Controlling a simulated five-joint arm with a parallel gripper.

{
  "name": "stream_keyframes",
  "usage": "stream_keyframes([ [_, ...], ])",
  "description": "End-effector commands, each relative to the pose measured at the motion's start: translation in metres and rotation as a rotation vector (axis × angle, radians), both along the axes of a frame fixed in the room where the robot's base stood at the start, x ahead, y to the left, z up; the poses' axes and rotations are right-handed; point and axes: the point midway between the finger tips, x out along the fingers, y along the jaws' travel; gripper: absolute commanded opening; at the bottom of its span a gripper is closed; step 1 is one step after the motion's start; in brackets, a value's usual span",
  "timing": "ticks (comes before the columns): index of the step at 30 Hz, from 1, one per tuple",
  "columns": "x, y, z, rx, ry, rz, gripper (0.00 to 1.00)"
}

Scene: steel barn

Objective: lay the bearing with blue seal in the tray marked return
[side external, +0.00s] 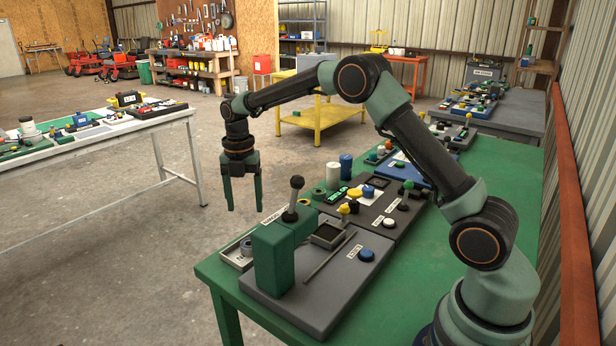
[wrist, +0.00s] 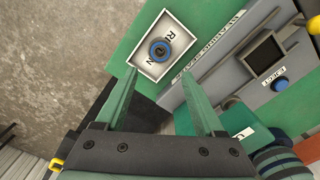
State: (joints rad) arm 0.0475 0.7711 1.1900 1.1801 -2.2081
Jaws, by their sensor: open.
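The bearing with blue seal (wrist: 160,50) lies in a small pale tray (wrist: 143,68), seen beyond my fingertips in the wrist view. The bearing covers the middle of the tray's label; an R at one end and an N at the other show. In the side view the tray (side external: 234,260) sits at the green table's left corner, partly behind the green press, with the bearing (side external: 246,247) in it. My gripper (side external: 244,208) is open and empty, pointing down, raised well above the tray and apart from it. It also shows open in the wrist view (wrist: 159,76).
A green press (side external: 272,262) with a black-knobbed lever (side external: 293,199) stands beside the tray on a grey base (side external: 325,290) with a blue button (side external: 366,255). More panels, knobs and small parts crowd the table behind. Open floor lies left of the table.

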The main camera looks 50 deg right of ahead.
Motion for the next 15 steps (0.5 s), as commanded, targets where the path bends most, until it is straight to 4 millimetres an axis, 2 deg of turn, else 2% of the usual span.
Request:
stream_keyframes([
  [5,-0.002,0.001,0.015,0.000,-0.009,-0.030,0.70],
  [8,-0.009,0.002,0.033,0.001,-0.034,-0.128,0.70],
  [11,-0.024,0.005,0.059,0.008,-0.075,-0.298,0.70],
  [15,-0.054,0.009,0.094,0.037,-0.140,-0.586,0.70],
])
